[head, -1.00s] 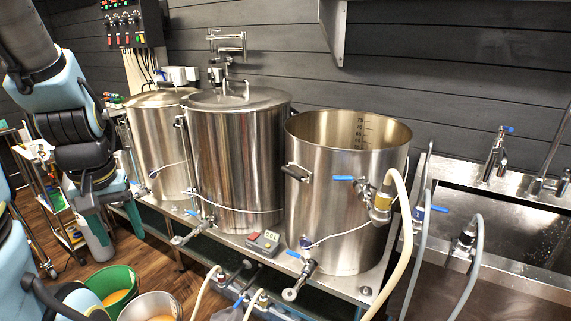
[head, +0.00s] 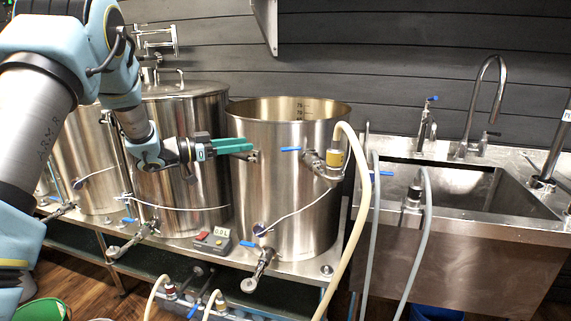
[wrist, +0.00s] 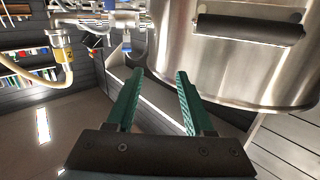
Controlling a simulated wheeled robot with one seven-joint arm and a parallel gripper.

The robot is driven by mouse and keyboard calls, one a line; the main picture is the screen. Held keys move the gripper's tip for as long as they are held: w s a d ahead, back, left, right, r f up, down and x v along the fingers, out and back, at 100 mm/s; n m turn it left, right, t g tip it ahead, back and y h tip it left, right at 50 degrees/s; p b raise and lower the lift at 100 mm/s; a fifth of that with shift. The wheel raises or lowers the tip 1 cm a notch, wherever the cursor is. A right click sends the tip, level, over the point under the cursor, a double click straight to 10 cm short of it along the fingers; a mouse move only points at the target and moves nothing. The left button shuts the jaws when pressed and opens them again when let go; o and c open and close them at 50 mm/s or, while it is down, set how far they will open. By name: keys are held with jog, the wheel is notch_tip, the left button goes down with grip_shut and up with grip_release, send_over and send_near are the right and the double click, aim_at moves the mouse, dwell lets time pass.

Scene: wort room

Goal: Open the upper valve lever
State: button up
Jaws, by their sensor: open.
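The upper valve lever (head: 291,149) is a small blue handle on the upper valve (head: 318,162) of the open right-hand kettle (head: 280,190). It points left in the head view, roughly level. My gripper (head: 251,147) has teal fingers, open and empty, reaching right in front of the kettle, left of the lever and apart from it. In the wrist view the spread fingers (wrist: 160,72) have nothing between them. There the kettle wall (wrist: 225,70) with its black handle (wrist: 250,28) is at upper right, and the valve's hose fitting (wrist: 62,50) is at upper left.
A pale hose (head: 356,200) hangs from the upper valve. A second blue lever (head: 249,244) sits on the kettle's lower valve. A lidded kettle (head: 180,120) stands behind my arm. A steel sink (head: 450,230) with taps is at right.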

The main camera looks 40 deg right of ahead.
aim_at(290, 150)
jog(key=s+d+g, duration=0.1)
jog(key=s+d, duration=0.2)
jog(key=s+d+f+m+g+p, duration=0.1)
jog(key=s+d, duration=0.1)
jog(key=d, duration=0.1)
jog(key=s+d+m+g+p, duration=0.1)
jog(key=s+d, duration=0.2)
jog(key=shift+s+f+g+y, duration=0.15)
jog(key=shift+s+g+y, duration=0.15)
jog(key=shift+s+y, duration=0.1)
jog(key=shift+s+d+f+p, duration=0.1)
jog(key=shift+s+d+p, duration=0.2)
jog(key=shift+d, duration=0.3)
jog(key=shift+c, duration=0.4)
grip_shut()
